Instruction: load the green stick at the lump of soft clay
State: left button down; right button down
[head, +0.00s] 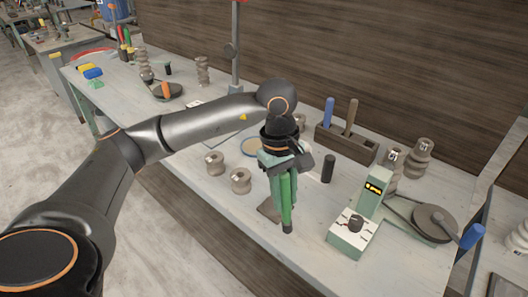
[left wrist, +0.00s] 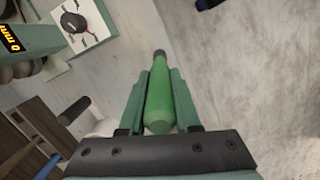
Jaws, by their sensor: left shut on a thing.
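My left gripper (head: 284,206) points down over the front part of the workbench (head: 318,254) in the head view. It is shut on the green stick (head: 287,190), which hangs nearly upright between the fingers with its dark tip lowest. In the left wrist view the green stick (left wrist: 160,100) lies lengthwise between the two green fingers, its dark end sticking out past them. A flat brown piece (head: 268,211) lies on the bench just behind and left of the stick. I cannot tell whether it is the soft clay lump. My right gripper is not in view.
Two grey-brown spools (head: 241,180) stand left of the gripper. A dark cylinder (head: 328,168), a green box with a dial (head: 352,234) and a dark wheel (head: 434,222) stand to the right. A wooden rack (head: 345,143) with handled tools is behind. The bench's front edge is close.

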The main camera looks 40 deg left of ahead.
pick_arm(q)
jog(key=w+a+r+n+t+y, duration=0.1)
jog(key=w+a+r+n+t, duration=0.15)
jog(key=n, duration=0.65)
jog(key=w+a+r+n+t, duration=0.15)
jog(key=a+n, duration=0.25)
jog(key=n, duration=0.6)
jog(key=shift+s+a+f+b, duration=0.1)
jog(key=shift+f+b, duration=0.95)
jog(key=shift+f, duration=0.35)
jog(key=shift+s+a+f+b, duration=0.1)
jog(key=shift+f+b, duration=0.9)
jog(key=shift+f, duration=0.35)
jog(key=shift+f+b, duration=0.6)
jog(key=shift+b, duration=0.05)
jog(key=shift+r, duration=0.1)
notch_tip(320, 180, up, 7)
jog(key=p, duration=0.5)
